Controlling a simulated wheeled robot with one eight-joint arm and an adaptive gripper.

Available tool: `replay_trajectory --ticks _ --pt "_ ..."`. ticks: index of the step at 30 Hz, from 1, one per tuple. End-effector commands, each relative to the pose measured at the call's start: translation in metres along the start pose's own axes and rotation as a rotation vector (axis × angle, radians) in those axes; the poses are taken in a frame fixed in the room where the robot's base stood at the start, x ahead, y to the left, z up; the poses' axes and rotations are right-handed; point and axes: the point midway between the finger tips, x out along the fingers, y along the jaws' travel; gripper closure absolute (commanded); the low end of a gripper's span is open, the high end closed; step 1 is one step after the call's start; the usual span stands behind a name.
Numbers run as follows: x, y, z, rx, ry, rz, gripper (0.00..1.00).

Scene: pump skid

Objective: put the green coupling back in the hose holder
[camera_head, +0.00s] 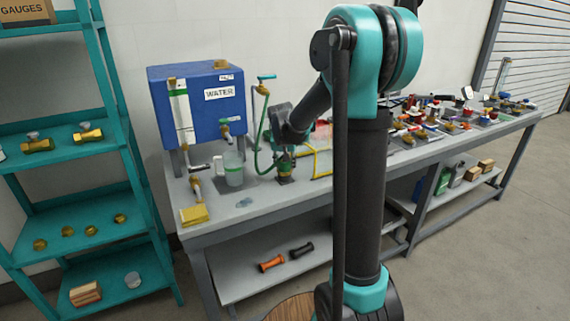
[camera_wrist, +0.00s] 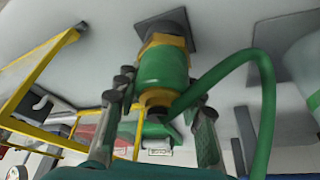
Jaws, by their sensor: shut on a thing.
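The green coupling (camera_wrist: 163,72) has a green body with brass-yellow ends. In the wrist view it is between the fingers of my gripper (camera_wrist: 165,98), which is shut on it. A black socket on a dark square plate (camera_wrist: 186,22), apparently the hose holder, lies directly at the coupling's far end. I cannot tell whether the coupling is seated in it or just touching it. In the head view the coupling (camera_head: 285,167) is upright below my gripper (camera_head: 284,152), low over the bench. A green hose (camera_wrist: 268,100) curves away from the coupling's near end.
A blue water tank (camera_head: 197,103) and a clear jug (camera_head: 233,168) stand left on the bench (camera_head: 255,198). A yellow frame (camera_head: 322,163) is close right of the coupling. Many small parts crowd the bench's far right. A teal shelf (camera_head: 70,141) stands left.

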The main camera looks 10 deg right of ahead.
Motion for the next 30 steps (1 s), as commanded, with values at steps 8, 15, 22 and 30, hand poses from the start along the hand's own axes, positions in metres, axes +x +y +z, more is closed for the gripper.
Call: replay_trajectory --ticks 8,15,22,30 --pt "0.0033 0.0001 0.0015 0.000 0.000 0.000 0.97" --pt "0.0031 0.0001 0.0015 0.000 0.000 0.000 0.49" --pt "0.0031 0.0001 0.0015 0.000 0.000 0.000 0.38" --pt "-0.0043 0.0000 0.0015 0.000 0.000 0.000 0.38"
